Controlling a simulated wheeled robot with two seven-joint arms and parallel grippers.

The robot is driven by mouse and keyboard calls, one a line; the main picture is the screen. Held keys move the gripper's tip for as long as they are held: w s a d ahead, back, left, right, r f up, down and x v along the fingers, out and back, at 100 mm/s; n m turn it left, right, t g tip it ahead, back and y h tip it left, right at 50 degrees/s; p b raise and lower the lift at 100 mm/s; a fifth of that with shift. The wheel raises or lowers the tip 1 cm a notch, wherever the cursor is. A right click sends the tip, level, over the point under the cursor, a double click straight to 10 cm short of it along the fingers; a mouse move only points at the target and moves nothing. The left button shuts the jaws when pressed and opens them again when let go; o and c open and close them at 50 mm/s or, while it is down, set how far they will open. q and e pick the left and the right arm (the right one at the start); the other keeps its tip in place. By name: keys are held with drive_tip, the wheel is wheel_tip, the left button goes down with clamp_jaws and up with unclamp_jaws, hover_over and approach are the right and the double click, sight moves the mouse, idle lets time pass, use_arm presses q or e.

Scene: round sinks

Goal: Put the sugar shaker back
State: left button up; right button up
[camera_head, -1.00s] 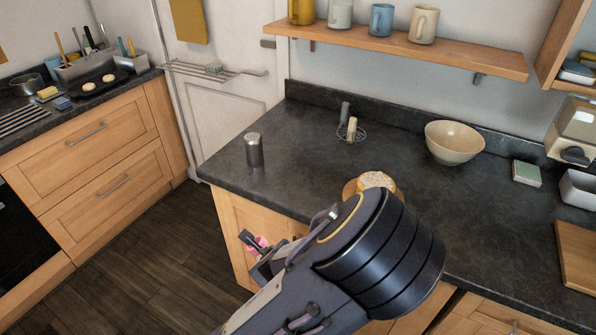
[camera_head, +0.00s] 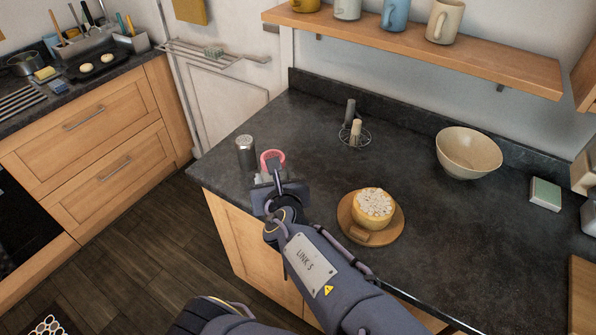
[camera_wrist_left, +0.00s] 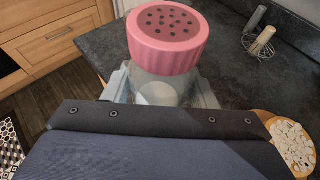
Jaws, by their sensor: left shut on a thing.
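The sugar shaker has a pink lid with dark holes and a clear, pale body. In the left wrist view its lid (camera_wrist_left: 168,38) is near and upright, and its body sits between my fingers. My left gripper (camera_wrist_left: 163,90) is shut on it. In the head view the pink lid (camera_head: 272,158) shows beyond my left gripper (camera_head: 271,182), over the counter's left front part. Whether its base touches the counter is hidden. My right gripper is not in view.
On the dark counter (camera_head: 310,125) are a round wire stand (camera_head: 364,137) with upright items, a cream bowl (camera_head: 468,153) and a cake (camera_head: 374,202) on a round wooden board (camera_head: 396,225). A mug shelf (camera_head: 420,55) hangs behind. Counter between shaker and wire stand is clear.

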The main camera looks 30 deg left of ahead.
use_arm(q)
drive_tip(key=w+a+f, duration=0.1)
drive_tip(key=w+f, duration=0.2)
drive_tip(key=w, duration=0.1)
drive_tip(key=w+a+f, duration=0.1)
drive_tip(key=w+f, duration=0.2)
drive_tip(key=w, duration=0.1)
drive_tip(key=w+a+f, duration=0.1)
drive_tip(key=w+f, duration=0.2)
drive_tip(key=w, duration=0.1)
drive_tip(key=shift+w+a, duration=0.2)
drive_tip(key=shift+w+a+f, duration=0.1)
drive_tip(key=shift+w+f, duration=0.1)
drive_tip(key=shift+f, duration=0.1)
drive_tip(key=shift+w+f, duration=0.1)
drive_tip(key=shift+f, duration=1.5)
drive_tip(key=shift+f+b, duration=0.15)
drive_tip(key=shift+b, duration=0.15)
drive_tip(key=o, duration=1)
